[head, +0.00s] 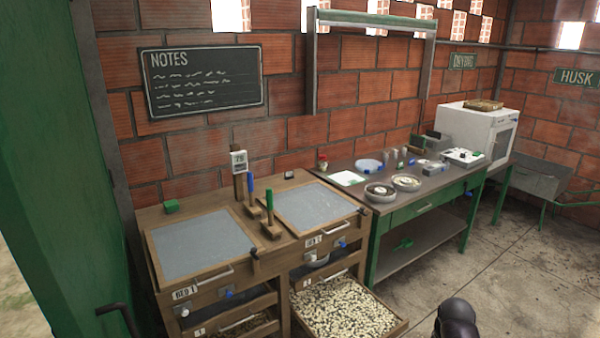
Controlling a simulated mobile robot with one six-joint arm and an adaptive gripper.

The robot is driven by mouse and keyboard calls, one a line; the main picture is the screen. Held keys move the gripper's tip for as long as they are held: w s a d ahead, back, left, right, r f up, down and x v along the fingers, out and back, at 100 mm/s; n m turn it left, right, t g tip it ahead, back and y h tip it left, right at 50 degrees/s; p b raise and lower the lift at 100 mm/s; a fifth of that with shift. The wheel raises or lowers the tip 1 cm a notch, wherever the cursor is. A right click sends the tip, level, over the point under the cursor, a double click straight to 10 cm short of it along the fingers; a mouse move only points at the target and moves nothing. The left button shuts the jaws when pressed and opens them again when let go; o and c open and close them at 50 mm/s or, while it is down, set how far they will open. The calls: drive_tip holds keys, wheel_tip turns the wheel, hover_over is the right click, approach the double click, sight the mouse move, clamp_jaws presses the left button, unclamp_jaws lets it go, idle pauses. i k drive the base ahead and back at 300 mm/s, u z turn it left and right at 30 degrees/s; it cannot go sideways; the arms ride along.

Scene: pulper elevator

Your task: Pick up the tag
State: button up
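No single thing stands out clearly as the tag, and I cannot tell which small item it is. Small blue pieces hang on the fronts of the two drying beds, one at the left bed (229,294) and one at the right bed (342,244). A white display (239,160) marked with dark characters stands on a post between the beds. My gripper is not in view; a dark rounded part at the bottom edge looks like part of my arm.
The wooden bench (155,217) has an open lower drawer of beans (345,305) jutting forward. A green-framed table (425,210) to its right holds dishes, a white sheet and small instruments. A white oven (480,130) stands beyond. The concrete floor (490,265) at right is clear.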

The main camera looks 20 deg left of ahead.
sight(288, 174)
drive_tip(key=z, duration=0.05)
drive_tip(key=i, duration=0.8)
drive_tip(key=u, duration=0.8)
drive_tip(key=i, duration=0.95)
drive_tip(key=u, duration=0.55)
